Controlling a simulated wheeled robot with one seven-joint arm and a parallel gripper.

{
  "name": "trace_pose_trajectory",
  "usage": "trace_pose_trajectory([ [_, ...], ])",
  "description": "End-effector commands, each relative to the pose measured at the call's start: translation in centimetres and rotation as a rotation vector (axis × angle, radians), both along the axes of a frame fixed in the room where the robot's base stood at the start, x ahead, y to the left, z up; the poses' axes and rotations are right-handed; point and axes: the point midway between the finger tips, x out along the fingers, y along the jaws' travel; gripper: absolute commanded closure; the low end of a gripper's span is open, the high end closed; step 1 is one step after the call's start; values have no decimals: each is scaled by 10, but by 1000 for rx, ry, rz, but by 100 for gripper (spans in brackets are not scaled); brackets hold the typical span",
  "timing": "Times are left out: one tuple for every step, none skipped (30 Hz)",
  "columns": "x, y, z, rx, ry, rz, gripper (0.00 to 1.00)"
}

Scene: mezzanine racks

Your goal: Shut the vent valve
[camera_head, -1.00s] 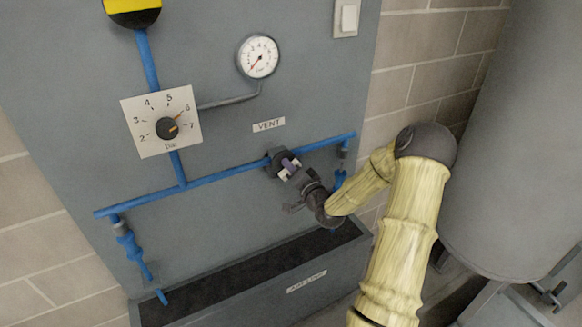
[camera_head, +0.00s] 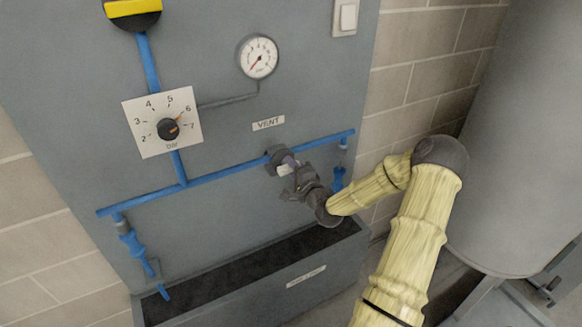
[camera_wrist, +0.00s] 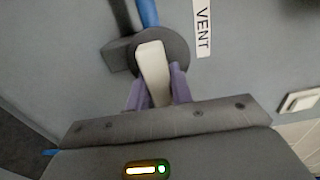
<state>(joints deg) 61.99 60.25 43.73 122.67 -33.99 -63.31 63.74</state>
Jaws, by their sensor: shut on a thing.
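The vent valve (camera_head: 277,156) sits on the blue pipe below the VENT label (camera_head: 268,123). Its pale lever handle (camera_wrist: 154,72) shows in the wrist view, slightly tilted, in front of a dark round valve body (camera_wrist: 177,43). My gripper (camera_wrist: 158,88) has its two purple fingers on either side of the handle and is shut on it. In the head view my gripper (camera_head: 291,165) largely hides the valve and handle.
A pressure dial with a knob (camera_head: 168,129) and a round gauge (camera_head: 257,56) are on the grey panel. A dark-topped trough (camera_head: 245,265) lies below. A large grey tank (camera_head: 515,140) stands close to my arm on the right.

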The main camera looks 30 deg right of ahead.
Motion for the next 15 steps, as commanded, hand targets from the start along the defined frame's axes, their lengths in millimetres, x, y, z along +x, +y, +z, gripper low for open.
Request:
trace_pose_trajectory([
  [0, -1, -1, 6, 3, -2, 100],
  [0, 0, -2, 6, 3, -2, 100],
  [-1, -1, -2, 6, 3, -2, 100],
  [-1, -1, -2, 6, 3, -2, 100],
  [-1, -1, -2, 6, 3, -2, 100],
  [-1, -1, -2, 6, 4, -2, 100],
  [-1, -1, -2, 6, 4, -2, 100],
  [-1, -1, -2, 6, 4, -2, 100],
  [-1, -1, -2, 6, 4, -2, 100],
  [-1, 0, -2, 6, 4, -2, 76],
  [-1, -1, -2, 6, 4, -2, 70],
  [-1, -1, -2, 6, 4, -2, 62],
  [-1, -1, -2, 6, 3, -2, 56],
  [0, 0, -2, 5, 3, -2, 56],
  [0, 0, -1, 5, 3, -2, 56],
])
